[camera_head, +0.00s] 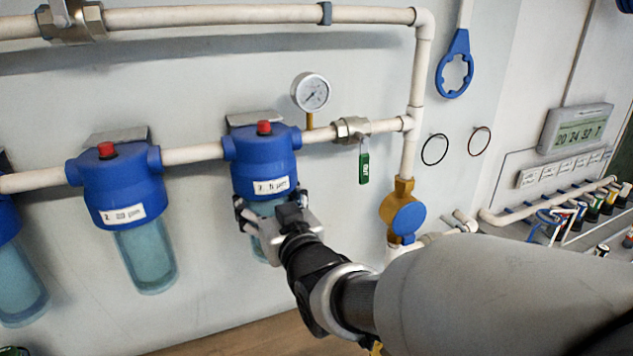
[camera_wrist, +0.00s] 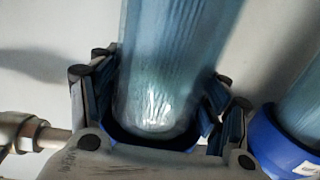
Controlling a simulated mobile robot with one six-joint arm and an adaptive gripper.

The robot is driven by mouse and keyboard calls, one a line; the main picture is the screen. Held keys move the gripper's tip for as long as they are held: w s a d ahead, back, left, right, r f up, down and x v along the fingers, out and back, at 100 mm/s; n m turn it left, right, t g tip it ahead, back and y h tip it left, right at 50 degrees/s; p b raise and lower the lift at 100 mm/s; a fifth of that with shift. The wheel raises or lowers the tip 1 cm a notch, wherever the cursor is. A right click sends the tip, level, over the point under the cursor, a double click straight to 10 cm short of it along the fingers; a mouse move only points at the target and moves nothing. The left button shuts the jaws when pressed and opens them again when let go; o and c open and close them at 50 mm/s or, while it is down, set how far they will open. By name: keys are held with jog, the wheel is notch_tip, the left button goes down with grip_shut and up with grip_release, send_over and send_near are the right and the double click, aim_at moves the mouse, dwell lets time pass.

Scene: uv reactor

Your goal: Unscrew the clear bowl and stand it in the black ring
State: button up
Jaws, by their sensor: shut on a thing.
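The clear bluish bowl (camera_head: 265,208) is under the right-hand blue filter head (camera_head: 263,165), whose label appears to read 5 µm. The bowl looks upright and meets the head; I cannot tell whether its thread is engaged. My gripper (camera_head: 270,218) is shut on the bowl from the front, one finger on each side, and hides much of it. In the wrist view the bowl (camera_wrist: 170,70) fills the middle between the fingers, with a dark blue rim around its lower end in the picture. A thin black ring (camera_head: 434,149) is on the wall at right.
A second filter housing (camera_head: 118,185) with its own bowl (camera_head: 147,258) is to the left. A gauge (camera_head: 311,93), green valve handle (camera_head: 364,167) and brass-and-blue fitting (camera_head: 403,214) are to the right. A blue wrench (camera_head: 455,65) hangs above a thin reddish-brown ring (camera_head: 479,141).

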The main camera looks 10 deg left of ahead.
jog(key=shift+m+t+h, duration=0.3)
jog(key=shift+m+h, duration=0.1)
jog(key=shift+h, duration=0.2)
jog(key=shift+r, duration=0.1)
jog(key=shift+a+m+t+h, duration=0.1)
jog(key=shift+m+t+h, duration=0.2)
jog(key=shift+m+h, duration=0.15)
jog(key=shift+r+m+t+h+p, duration=0.1)
jog(key=shift+m+t+h+p, duration=0.65)
jog(key=shift+h, duration=0.5)
jog(key=shift+w+f+h+b, duration=0.1)
jog(key=shift+f+h+b, duration=0.2)
jog(key=shift+f+b, duration=0.8)
jog(key=shift+f+p, duration=0.35)
jog(key=shift+f, duration=1.1)
